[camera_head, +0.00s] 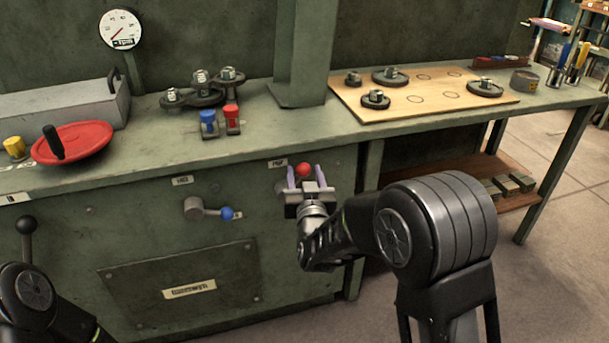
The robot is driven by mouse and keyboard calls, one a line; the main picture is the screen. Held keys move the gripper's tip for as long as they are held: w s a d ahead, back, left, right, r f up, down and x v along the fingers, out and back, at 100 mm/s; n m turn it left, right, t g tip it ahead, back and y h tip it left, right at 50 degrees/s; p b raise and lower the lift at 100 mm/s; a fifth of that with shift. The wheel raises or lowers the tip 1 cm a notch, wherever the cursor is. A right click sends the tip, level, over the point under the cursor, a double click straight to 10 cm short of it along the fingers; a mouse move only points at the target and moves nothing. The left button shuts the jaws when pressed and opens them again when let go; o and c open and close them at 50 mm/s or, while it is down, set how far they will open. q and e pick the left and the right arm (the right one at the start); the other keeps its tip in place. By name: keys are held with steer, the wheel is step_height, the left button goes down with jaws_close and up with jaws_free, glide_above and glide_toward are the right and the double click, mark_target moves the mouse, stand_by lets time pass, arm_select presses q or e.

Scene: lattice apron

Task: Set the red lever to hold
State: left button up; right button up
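The red lever's round red knob (303,170) shows at the front panel of the green bench, right of centre. Its shaft and pivot are hidden behind my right gripper. My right gripper (306,175) is open, with its two pale purple fingers on either side of the knob. A gap shows at the right finger; the left finger is close to the knob, and I cannot tell whether it touches. A small label (278,163) sits up and left of the knob, its text too small to read surely. My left gripper is out of view.
A blue-knobbed lever (227,213) points right on the panel, left of the red one. A black-knobbed lever (27,225) stands at far left. Blue (208,118) and red (232,115) switches, a red wheel (82,142) and a wooden board (440,97) are on the benchtop.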

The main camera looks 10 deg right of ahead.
jaws_close()
stand_by(0.3)
stand_by(0.9)
